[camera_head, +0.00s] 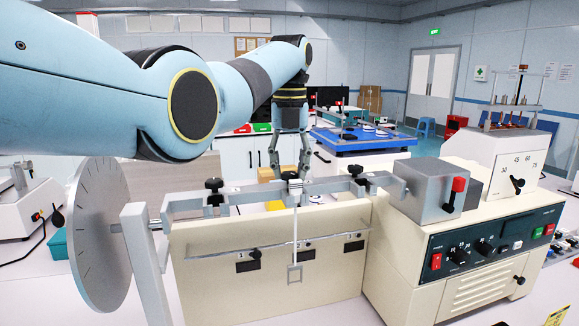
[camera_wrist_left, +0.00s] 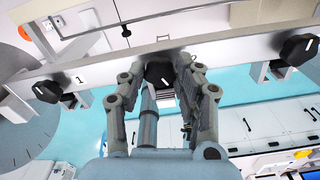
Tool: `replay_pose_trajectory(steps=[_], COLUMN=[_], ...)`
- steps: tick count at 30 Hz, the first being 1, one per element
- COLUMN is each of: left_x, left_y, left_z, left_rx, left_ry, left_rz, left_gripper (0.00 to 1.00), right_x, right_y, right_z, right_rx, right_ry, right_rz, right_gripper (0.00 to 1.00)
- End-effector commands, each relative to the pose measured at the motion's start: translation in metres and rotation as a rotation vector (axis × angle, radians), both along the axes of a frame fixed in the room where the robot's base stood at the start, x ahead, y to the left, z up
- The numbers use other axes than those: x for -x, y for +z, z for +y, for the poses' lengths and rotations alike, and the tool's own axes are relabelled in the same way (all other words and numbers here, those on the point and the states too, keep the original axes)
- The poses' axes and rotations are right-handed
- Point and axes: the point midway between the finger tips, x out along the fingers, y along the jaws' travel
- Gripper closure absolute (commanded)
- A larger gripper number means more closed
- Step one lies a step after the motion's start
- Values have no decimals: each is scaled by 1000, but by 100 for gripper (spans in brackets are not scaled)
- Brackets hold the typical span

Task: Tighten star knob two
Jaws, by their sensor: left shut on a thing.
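Three black star knobs sit along the grey metal bar of the tester. The left knob (camera_head: 214,184) has a label "1" beside it in the left wrist view (camera_wrist_left: 46,91). The middle knob (camera_wrist_left: 160,74), which fits star knob two, is between the fingers of my left gripper (camera_wrist_left: 160,80); I see no number on it. The right knob (camera_head: 356,170) shows free in both views. My left gripper (camera_head: 290,172) comes down from above and is shut on the middle knob. Its fingers partly hide the knob. My right gripper is not in view.
The cream tester body (camera_head: 280,255) stands under the bar. A large grey disc (camera_head: 98,240) is at its left, and a grey block (camera_head: 437,183) with a red-capped switch at its right. A control panel (camera_head: 490,245) is at the right. A blue-topped device (camera_head: 365,137) stands behind.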

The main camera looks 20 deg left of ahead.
Motion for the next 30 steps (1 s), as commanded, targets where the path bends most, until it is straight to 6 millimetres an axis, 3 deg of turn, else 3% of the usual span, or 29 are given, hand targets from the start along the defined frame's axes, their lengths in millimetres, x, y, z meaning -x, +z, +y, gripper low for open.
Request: replay_pose_trajectory(steps=[6, 7, 12, 22, 26, 30], left_x=[-1, -1, -1, -1, -1, -1], left_y=[2, 2, 1, 6, 25, 57], left_z=[0, 0, 0, 0, 0, 0], left_rx=[0, 0, 0, 0, 0, 0], left_ry=[1, 1, 1, 1, 1, 1], left_rz=[-4, -4, -3, -2, -4, -6], left_gripper=[100, 65, 45, 45, 45, 45], right_x=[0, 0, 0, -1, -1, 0], right_y=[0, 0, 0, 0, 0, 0], right_z=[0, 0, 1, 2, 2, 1], right_rx=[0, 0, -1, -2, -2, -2], right_ry=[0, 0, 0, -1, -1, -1], right_rz=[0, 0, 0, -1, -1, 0], right_gripper=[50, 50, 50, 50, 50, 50])
